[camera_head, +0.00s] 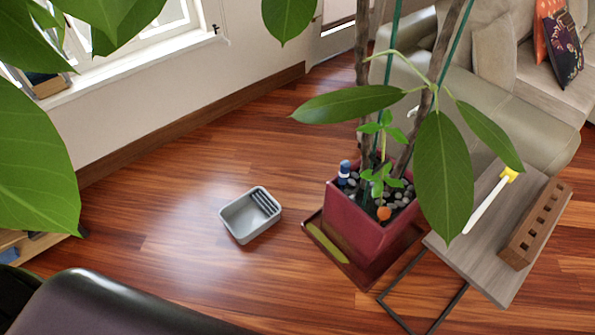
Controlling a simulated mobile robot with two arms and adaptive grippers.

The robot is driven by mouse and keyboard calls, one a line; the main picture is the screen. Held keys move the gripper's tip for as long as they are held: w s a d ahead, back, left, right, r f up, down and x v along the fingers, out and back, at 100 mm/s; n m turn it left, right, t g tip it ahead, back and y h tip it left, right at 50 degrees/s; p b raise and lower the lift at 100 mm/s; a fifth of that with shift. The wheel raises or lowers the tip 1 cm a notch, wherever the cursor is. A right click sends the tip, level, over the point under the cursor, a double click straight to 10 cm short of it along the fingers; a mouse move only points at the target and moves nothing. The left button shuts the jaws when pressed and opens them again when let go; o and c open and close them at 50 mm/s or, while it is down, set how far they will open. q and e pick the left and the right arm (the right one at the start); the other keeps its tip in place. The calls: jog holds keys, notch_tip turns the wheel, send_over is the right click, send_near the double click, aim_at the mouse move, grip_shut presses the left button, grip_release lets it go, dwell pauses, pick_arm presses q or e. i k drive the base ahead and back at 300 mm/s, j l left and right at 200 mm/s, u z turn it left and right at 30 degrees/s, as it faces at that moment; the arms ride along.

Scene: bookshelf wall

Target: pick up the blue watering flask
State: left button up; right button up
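A small blue and white object (344,172), which looks like the blue watering flask, stands upright at the left inside corner of the red square plant pot (358,236). Only its upper part shows above the grey pebbles; its lower part is hidden. An orange-topped object (384,213) sits in the same pot near the front rim. A yellow-topped one with a long white stem (490,200) lies on the grey side table (470,256). Neither of my grippers is in view.
A wooden block with several holes (537,222) stands on the side table. A grey tray (250,214) lies on the floor left of the pot. Leaves and trunks overhang the pot. A dark rounded surface (120,305) fills the bottom left. A sofa (535,90) stands behind.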

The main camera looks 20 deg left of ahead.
aim_at(344, 171)
jog(key=u, duration=0.1)
jog(key=z, duration=1.4)
jog(key=u, duration=1.4)
jog(key=i+j, duration=0.2)
jog(key=j, duration=0.2)
jog(key=i+j, duration=0.2)
jog(key=j, duration=0.2)
jog(key=i+j+z, duration=0.1)
jog(key=j, duration=0.25)
jog(key=i, duration=0.1)
